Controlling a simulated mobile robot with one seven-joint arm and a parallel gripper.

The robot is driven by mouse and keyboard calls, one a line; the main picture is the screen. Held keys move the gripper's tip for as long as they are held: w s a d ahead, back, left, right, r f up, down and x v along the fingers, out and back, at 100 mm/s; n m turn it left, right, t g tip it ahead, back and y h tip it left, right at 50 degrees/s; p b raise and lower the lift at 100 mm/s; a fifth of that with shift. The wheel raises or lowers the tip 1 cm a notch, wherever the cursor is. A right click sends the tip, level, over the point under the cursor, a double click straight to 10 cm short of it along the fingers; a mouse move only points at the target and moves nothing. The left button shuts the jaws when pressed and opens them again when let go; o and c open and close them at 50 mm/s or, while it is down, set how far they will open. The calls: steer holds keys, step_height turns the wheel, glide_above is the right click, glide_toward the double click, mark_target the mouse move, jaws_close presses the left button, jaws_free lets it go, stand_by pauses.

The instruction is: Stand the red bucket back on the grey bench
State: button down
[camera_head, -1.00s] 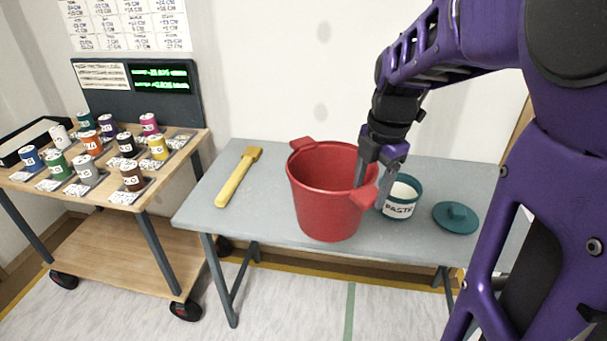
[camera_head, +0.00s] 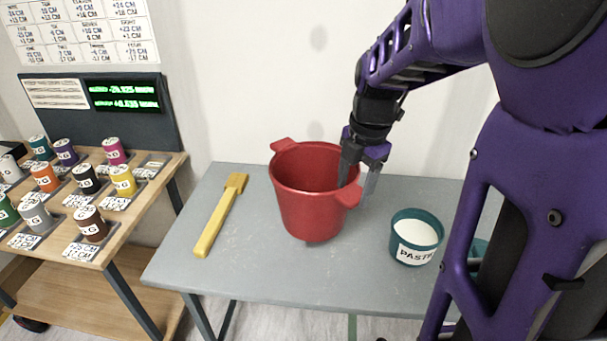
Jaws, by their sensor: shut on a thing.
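The red bucket (camera_head: 310,208) is upright, mouth up, over the middle of the grey bench (camera_head: 260,275). I cannot tell whether its base touches the bench top. It has a lug on each side of its rim. My gripper (camera_head: 358,178) points down at the bucket's right side and is shut on the rim by the right lug, one finger inside the bucket and one outside. The inside bottom of the bucket is hidden.
A teal paste pot (camera_head: 416,238) stands on the bench right of the bucket. A yellow-handled brush (camera_head: 220,215) lies to its left. A wooden cart (camera_head: 125,220) with several coloured cans stands further left. My arm hides the bench's right end.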

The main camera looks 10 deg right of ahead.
step_height(320, 180, down, 8)
steer(key=b, duration=0.1)
steer(key=shift+r, duration=0.15)
steer(key=shift+c, duration=0.4)
jaws_free()
steer(key=r, duration=0.4)
steer(key=s+r+p, duration=0.1)
steer(key=r, duration=0.3)
steer(key=r+p, duration=0.1)
steer(key=r, duration=0.3)
steer(key=shift+s+d, duration=0.25)
steer(key=shift+d, duration=0.05)
